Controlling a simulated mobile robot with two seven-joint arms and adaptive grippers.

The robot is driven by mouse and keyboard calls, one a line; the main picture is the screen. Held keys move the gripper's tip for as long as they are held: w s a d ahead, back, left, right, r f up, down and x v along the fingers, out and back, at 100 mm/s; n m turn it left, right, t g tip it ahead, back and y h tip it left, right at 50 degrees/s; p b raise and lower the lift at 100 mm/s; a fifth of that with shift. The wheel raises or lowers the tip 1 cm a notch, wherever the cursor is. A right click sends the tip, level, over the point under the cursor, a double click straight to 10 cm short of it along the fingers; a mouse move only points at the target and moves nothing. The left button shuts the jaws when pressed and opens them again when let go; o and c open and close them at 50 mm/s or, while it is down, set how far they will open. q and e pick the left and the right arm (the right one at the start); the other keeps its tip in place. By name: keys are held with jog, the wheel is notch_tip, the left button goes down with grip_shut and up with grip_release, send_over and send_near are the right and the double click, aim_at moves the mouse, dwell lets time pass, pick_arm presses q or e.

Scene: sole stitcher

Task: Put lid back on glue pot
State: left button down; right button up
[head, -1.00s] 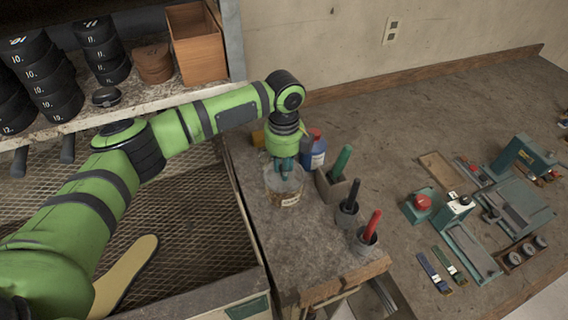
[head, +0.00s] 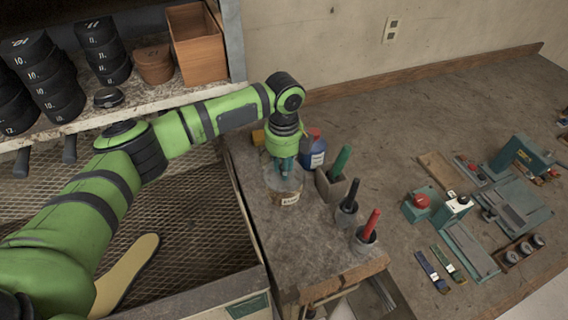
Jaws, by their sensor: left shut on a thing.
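The glue pot (head: 289,199) stands on the near left part of the bench, a round pot with a small pale label on its front. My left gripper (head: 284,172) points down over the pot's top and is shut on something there. The lid (head: 270,181) appears as a pale disc under the fingers, at the pot's mouth. The fingers hide its middle, and I cannot tell whether it rests fully on the rim. My right gripper is not in view.
A blue bottle with a red cap (head: 314,150) stands just behind the pot. Holders with green (head: 341,161), black (head: 351,193) and red (head: 371,223) handles stand close on the right. A mesh-lined bin (head: 190,220) lies left. Bench machines (head: 460,230) stand farther right.

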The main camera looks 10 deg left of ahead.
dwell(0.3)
pick_arm(q)
jog(key=c, duration=0.5)
grip_release()
notch_tip(320, 180, up, 3)
jog(key=p, duration=0.2)
jog(key=shift+f+p, duration=0.15)
jog(key=shift+p, duration=0.15)
jog(key=shift+r, duration=2.15)
